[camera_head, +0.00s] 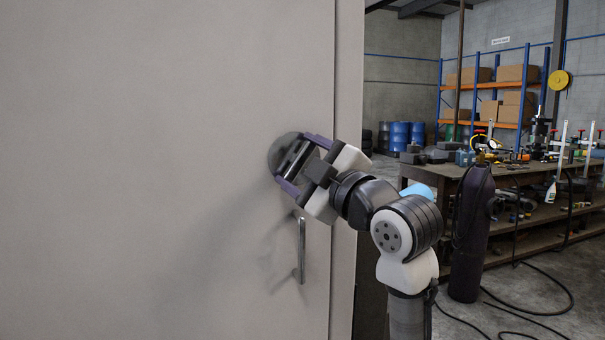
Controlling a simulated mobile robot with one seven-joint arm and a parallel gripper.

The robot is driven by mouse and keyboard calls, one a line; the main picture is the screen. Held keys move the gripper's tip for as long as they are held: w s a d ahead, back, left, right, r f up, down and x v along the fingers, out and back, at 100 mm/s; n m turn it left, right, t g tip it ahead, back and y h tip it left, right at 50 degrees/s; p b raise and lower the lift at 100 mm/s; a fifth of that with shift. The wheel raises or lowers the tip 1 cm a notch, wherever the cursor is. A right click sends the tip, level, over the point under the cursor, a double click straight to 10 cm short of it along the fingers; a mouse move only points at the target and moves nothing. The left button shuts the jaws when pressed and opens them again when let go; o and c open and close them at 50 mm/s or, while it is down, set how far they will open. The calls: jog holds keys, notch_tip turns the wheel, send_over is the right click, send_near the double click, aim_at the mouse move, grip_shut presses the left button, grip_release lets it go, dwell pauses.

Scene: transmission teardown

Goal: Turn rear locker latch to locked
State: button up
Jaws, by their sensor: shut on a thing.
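The rear locker (150,200) is a plain beige-grey panel that fills the left and middle of the view. Its latch (283,150) is a dark round disc with a black bar across it, near the panel's right edge. My gripper (293,163) reaches in from the right, with its two purple fingers at the latch, one above and one below the black bar. The gripper is shut on the latch. The bar looks tilted. The fingers and gripper body hide part of the disc, and I cannot read any lock marking.
A vertical metal handle (301,250) sticks out of the locker just below my gripper. A workbench (530,172) with tools stands at the right. A dark cylinder (470,235) stands before it, and black cables (545,290) lie on the floor. Shelves with boxes (515,73) are far behind.

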jog(key=n+g, duration=0.1)
jog(key=n, duration=0.3)
jog(key=shift+r+n+g+b, duration=0.1)
jog(key=shift+n+g+b, duration=0.2)
jog(key=shift+n+g, duration=0.1)
jog(key=shift+n+g+h, duration=0.3)
jog(key=shift+n+g, duration=0.2)
jog(key=shift+n, duration=0.8)
jog(key=o, duration=1)
jog(key=shift+a, duration=0.1)
jog(key=b+v, duration=0.3)
jog(key=v, duration=1.1)
jog(key=shift+b, duration=0.3)
